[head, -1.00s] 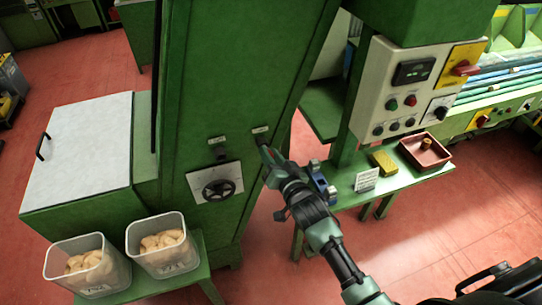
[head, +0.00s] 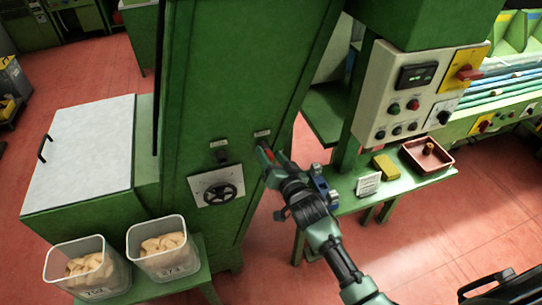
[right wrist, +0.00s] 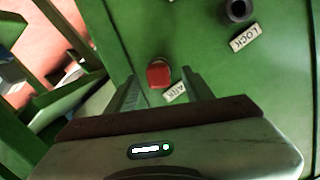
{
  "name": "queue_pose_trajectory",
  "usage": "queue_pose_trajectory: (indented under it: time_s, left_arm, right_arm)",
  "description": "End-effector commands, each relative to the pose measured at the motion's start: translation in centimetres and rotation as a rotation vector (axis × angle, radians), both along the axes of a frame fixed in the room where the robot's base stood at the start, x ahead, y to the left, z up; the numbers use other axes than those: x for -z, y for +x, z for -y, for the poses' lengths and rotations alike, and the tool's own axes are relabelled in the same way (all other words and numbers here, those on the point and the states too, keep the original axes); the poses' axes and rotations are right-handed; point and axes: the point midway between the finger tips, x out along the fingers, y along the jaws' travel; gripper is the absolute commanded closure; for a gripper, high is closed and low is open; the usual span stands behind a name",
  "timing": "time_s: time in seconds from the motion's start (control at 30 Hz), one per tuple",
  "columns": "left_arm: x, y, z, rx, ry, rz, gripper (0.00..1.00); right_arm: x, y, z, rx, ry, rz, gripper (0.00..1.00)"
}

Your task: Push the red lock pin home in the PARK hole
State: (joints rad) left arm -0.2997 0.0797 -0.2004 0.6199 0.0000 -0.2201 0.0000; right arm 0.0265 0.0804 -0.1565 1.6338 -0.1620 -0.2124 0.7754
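The red lock pin (right wrist: 159,74) shows its red head at the green machine face beside the PARK label (right wrist: 174,92), which is partly hidden. In the head view a bit of the red pin (head: 268,154) shows at my right gripper's fingers. My right gripper (right wrist: 160,82) is open, with one finger on each side of the pin and a visible gap to each finger. How deep the pin sits cannot be told. The dark round LOCK hole (right wrist: 238,10) with its label is empty of red, to the left in the head view (head: 221,156). My left gripper is not in view.
A black handwheel (head: 219,193) on a white plate sits below the LOCK hole. A control panel (head: 412,92) stands to the right, above a green bench with a yellow block (head: 385,166) and a red tray (head: 410,160). Two bins of corks (head: 160,262) stand at lower left.

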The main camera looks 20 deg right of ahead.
Motion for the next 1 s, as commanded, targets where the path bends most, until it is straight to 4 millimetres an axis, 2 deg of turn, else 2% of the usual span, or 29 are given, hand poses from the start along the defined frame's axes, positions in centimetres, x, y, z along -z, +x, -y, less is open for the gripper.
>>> queue_pose_trajectory:
  time_s: [0.33,0.7,0.83,1.0]
  left_arm:
    - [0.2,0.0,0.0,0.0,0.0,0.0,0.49]
    - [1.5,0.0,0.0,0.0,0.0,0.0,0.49]
    - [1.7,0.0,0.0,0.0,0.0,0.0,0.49]
    - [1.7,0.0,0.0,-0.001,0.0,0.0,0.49]
  right_arm:
    - [0.1,-0.7,0.1,0.0,0.0,-0.001,0.49]
    - [-0.6,-6.2,0.7,0.0,0.001,0.0,0.49]
    - [-0.8,-7.4,0.8,0.001,0.001,-0.001,0.49]
    - [-1.0,-7.8,0.9,0.0,0.0,0.0,0.49]
